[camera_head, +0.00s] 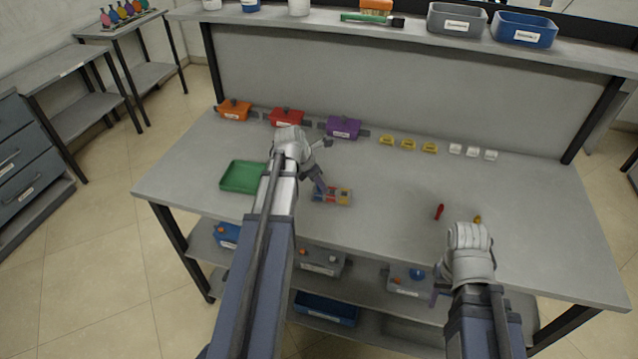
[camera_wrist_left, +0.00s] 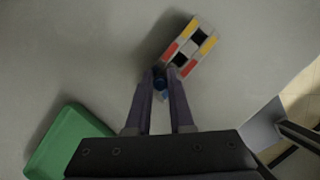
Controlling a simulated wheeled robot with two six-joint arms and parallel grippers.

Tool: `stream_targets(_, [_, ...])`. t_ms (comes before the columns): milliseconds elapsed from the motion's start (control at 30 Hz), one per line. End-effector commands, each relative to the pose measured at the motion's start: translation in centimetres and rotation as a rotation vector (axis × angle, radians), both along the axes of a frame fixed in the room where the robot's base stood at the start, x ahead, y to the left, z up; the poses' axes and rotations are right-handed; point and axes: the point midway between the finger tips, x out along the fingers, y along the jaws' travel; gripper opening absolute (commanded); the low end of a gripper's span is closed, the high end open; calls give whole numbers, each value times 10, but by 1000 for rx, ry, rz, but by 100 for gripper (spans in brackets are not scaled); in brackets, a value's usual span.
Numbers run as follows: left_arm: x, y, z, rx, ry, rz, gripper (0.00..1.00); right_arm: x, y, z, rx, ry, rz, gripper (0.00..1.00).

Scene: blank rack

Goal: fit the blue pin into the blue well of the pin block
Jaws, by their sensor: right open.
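The pin block (camera_head: 344,203) lies on the table near its middle, with red, yellow and blue marks. In the left wrist view the block (camera_wrist_left: 190,47) is turned at an angle and shows red and yellow marks and dark wells. My left gripper (camera_head: 319,188) is at the block's left end. In the left wrist view its fingertips (camera_wrist_left: 163,73) are closed around the blue pin (camera_wrist_left: 160,84), beside the block's near corner. The blue well is not clearly seen there. My right gripper (camera_head: 438,292) is open at the table's front edge, with its fingertips partly hidden.
A green tray (camera_head: 243,177) lies left of the block. A red pin (camera_head: 439,211) and a yellow pin (camera_head: 477,219) lie to the right. Orange, red and purple boxes (camera_head: 343,127) and small yellow and white pieces (camera_head: 429,147) line the back.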

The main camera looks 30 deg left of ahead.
Motion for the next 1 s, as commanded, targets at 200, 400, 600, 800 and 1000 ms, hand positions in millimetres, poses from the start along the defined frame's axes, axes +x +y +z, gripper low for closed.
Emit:
stream_targets(200, [-8, -3, 8, 3, 26, -12, 50, 0, 0, 10, 0, 0, 0, 50])
stream_targets(400, [-16, 1, 35, 1, 23, -9, 50, 0, 0, 37, 0, 0, 0, 50])
stream_targets(600, [-26, 7, 68, 1, 21, -8, 50, 0, 0, 69, 0, 0, 1, 50])
stream_targets(800, [-37, 13, 99, 0, 19, -8, 50, -1, 0, 100, 0, 0, 2, 50])
stream_targets(1000, [-45, 17, 118, 0, 19, -8, 50, -1, 0, 120, 1, 0, -1, 50])
